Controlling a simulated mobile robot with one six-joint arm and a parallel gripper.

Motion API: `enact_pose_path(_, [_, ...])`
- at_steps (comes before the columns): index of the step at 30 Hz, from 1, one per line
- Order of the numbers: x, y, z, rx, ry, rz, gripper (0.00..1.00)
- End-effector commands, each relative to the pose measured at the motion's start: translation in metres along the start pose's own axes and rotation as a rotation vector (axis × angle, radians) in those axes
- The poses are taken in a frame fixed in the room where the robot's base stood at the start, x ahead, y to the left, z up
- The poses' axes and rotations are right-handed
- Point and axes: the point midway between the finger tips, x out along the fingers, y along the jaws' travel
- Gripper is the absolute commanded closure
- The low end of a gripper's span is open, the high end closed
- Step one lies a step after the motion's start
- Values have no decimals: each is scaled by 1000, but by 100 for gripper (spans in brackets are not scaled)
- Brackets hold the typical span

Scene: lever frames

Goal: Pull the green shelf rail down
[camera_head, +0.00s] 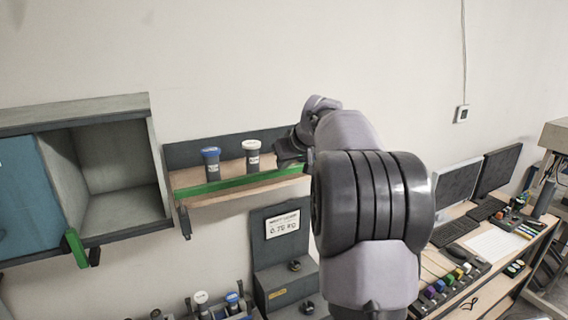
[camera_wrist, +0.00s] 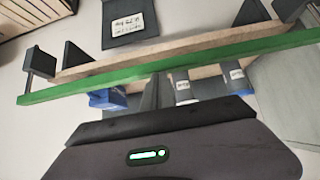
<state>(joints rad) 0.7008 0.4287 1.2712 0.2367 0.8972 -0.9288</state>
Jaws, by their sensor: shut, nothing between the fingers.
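The green shelf rail (camera_head: 225,185) runs along the front edge of a small wooden wall shelf (camera_head: 200,200). In the wrist view the rail (camera_wrist: 85,84) crosses nearly the whole picture, which shows the shelf upside down. My gripper (camera_head: 288,153) is over the right end of the shelf in the head view, beside the bottles. In the wrist view its dark, shut fingers (camera_wrist: 156,88) point toward the rail, with nothing held. I cannot tell whether they touch it. My arm hides the rail's right end in the head view.
A blue-capped bottle (camera_head: 211,162) and a white-capped bottle (camera_head: 252,156) stand on the shelf. A blue object (camera_wrist: 107,98) sits near my fingers. An open cabinet (camera_head: 115,170) is at left. A panel with a label (camera_head: 283,225) is below the shelf. Monitors (camera_head: 458,185) stand on a desk at right.

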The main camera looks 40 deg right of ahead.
Motion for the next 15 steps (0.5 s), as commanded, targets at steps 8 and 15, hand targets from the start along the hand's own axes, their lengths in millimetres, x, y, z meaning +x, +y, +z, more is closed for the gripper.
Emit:
enact_pose_path(8, [10, 0, 10, 0, 0, 0, 100])
enact_pose_path(15, [50, 0, 50, 0, -1, 0, 100])
